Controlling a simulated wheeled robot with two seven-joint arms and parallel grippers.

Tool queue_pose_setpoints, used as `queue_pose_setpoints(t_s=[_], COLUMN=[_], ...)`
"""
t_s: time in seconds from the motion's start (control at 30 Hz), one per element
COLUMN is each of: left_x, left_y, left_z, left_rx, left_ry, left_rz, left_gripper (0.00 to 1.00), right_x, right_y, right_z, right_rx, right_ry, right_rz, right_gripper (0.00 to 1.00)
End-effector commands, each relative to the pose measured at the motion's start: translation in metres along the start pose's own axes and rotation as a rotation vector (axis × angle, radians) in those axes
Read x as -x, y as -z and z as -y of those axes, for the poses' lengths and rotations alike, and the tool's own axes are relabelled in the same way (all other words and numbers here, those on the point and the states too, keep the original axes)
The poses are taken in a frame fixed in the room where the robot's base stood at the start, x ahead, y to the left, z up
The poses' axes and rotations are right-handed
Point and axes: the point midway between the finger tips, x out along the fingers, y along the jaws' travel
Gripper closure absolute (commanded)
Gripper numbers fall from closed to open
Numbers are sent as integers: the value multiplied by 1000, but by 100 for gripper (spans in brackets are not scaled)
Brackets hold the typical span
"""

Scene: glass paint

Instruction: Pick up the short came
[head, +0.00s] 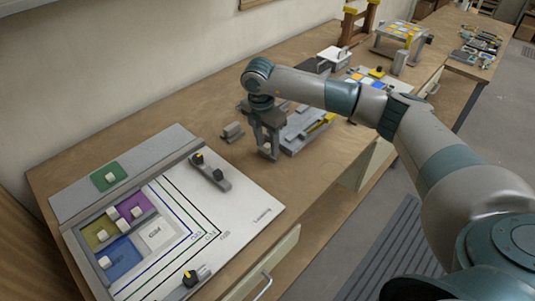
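My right gripper (268,155) points down over the middle of the bench, at the left end of a grey tray (292,151). Whether its fingers are open or shut is too small to tell, and I see nothing clearly held between them. The tray holds grey strip-like pieces and a yellow-handled tool (322,122); the gripper hides its left end. I cannot tell which piece is the short came. My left gripper is not in view.
A white layout board (250,205) with coloured glass pieces, a green piece (109,176) and black-knobbed grey bars (212,173) lies at front left. A small grey block (232,132) stands left of the gripper. Further back are a colourful panel (365,80) and a raised stand (402,32).

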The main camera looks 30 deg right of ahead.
Motion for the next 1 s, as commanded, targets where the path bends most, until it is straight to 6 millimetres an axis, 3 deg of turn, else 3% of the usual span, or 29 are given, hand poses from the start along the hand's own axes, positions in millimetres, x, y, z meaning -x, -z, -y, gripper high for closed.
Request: queue_pose_setpoints(t_s=[0.13, 0.3, 0.77, 1.0], left_x=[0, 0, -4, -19], left_y=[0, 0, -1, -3], left_z=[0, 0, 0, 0], left_rx=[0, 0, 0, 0], left_ry=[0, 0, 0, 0], left_rz=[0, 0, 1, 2], left_gripper=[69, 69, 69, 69], right_x=[0, 0, 5, 28], right_y=[0, 0, -1, -4], right_z=[0, 0, -1, -1], right_rx=[0, 0, 0, 0], right_ry=[0, 0, -2, -4], right_rz=[0, 0, 1, 1], right_gripper=[61, 100, 100, 100])
